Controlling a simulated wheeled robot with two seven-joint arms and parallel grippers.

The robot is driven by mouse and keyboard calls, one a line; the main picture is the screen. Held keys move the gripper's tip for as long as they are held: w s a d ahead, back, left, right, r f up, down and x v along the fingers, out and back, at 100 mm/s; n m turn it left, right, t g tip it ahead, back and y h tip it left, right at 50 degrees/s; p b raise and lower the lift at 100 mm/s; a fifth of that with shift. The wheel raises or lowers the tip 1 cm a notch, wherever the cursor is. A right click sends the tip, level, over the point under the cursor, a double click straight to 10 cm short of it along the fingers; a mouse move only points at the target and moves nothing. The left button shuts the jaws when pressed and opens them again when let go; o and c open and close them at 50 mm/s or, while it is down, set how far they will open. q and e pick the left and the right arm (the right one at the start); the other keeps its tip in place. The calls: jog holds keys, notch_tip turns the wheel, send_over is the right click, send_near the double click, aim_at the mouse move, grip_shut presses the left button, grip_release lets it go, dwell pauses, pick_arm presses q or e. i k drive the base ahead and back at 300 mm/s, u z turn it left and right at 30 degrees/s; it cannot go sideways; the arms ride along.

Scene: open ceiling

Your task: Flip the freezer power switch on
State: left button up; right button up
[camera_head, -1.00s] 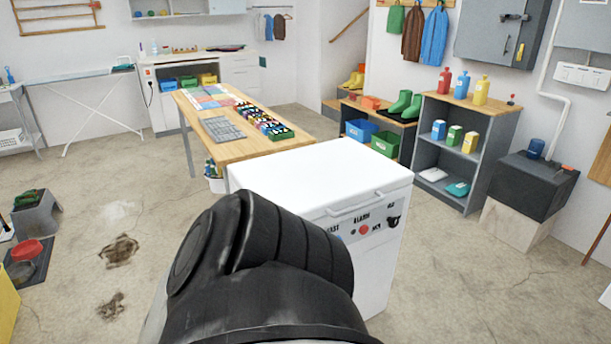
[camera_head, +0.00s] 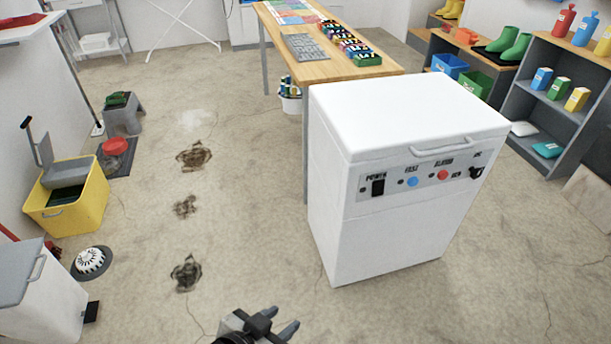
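The white chest freezer (camera_head: 400,235) stands right of the middle, its lid shut. Its control panel (camera_head: 425,180) faces me along the upper front. The black power switch (camera_head: 378,185) sits at the panel's left end under the word POWER. To its right are a blue button (camera_head: 412,182), a red button (camera_head: 442,174) and a black knob (camera_head: 476,172). I cannot tell the switch's position at this size. My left gripper (camera_head: 288,329) is at the bottom edge, low and left of the freezer, clear of it. Its two fingers are apart with nothing between them. My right gripper is out of view.
A wooden table (camera_head: 320,68) with a tray of coloured items stands behind the freezer. A yellow bucket (camera_head: 70,200) and a white bin (camera_head: 45,300) are at the left. A shelf (camera_head: 560,110) is at the right. The floor before the freezer is clear.

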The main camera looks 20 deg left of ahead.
aim_at(377, 189)
jog(key=z, duration=0.65)
jog(key=k, duration=0.95)
jog(key=z, duration=0.95)
jog(key=k, duration=0.4)
jog(key=i, duration=1.4)
jog(key=u, duration=1.45)
jog(key=i, duration=0.95)
jog(key=u, duration=0.2)
